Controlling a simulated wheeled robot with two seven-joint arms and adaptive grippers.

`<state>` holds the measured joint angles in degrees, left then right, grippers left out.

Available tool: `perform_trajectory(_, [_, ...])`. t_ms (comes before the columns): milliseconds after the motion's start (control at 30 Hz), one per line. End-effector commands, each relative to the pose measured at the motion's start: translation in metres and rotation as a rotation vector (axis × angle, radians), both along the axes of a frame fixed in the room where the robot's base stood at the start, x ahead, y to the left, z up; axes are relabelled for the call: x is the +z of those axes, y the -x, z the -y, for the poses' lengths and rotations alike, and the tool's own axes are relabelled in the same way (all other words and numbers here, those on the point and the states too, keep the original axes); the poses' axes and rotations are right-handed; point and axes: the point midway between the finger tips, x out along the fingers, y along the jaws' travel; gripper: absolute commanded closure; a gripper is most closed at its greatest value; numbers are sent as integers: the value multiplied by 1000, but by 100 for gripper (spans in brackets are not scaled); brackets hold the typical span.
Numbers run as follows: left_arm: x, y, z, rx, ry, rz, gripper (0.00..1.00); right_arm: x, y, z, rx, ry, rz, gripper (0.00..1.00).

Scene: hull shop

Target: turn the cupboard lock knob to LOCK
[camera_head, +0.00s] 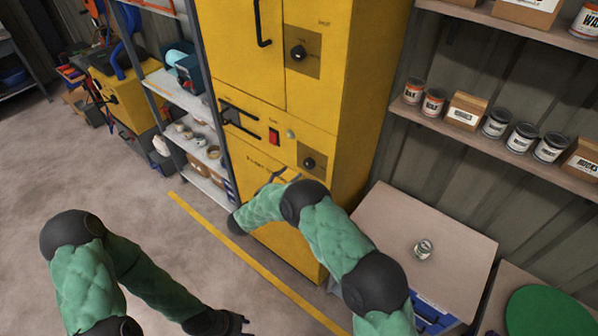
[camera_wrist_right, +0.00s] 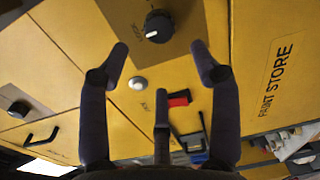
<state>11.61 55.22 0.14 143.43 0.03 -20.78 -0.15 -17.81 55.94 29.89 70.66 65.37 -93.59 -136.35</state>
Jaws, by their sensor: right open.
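The yellow cupboard (camera_head: 365,70) stands ahead with two black round knobs. The lower knob (camera_head: 309,163) sits on a brownish plate in the lower panel. The upper knob (camera_head: 298,52) is on the upper door, and also at the left of the wrist view (camera_wrist_right: 18,108). My right gripper (camera_wrist_right: 160,58) is open and empty, its fingers pointing toward the lower knob, apart from it. My left gripper (camera_head: 232,322) is low, far from the cupboard; its fingers are unclear.
The panel also has a white button (camera_wrist_right: 138,83), a red switch (camera_head: 274,137) and a black handle (camera_head: 238,112). A table (camera_head: 455,235) with a jar (camera_head: 423,249) stands right of the cupboard. Shelves with cans (camera_head: 523,137) hang at right. Floor at left is free.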

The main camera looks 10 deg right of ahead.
Motion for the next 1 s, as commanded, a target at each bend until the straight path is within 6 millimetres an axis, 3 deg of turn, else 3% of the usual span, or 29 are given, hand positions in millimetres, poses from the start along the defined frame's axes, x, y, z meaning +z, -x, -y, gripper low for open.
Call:
perform_trajectory(100, [0,0,0,0,0,0,60,1,12,-16,3,1,-1,37])
perform_trajectory(300, [0,0,0,0,0,0,60,2,21,-28,0,1,1,37])
perform_trajectory(867, [0,0,0,0,0,0,60,2,23,-30,0,0,0,37])
perform_trajectory(1000, [-8,0,0,0,0,0,60,-15,20,-25,31,-43,18,37])
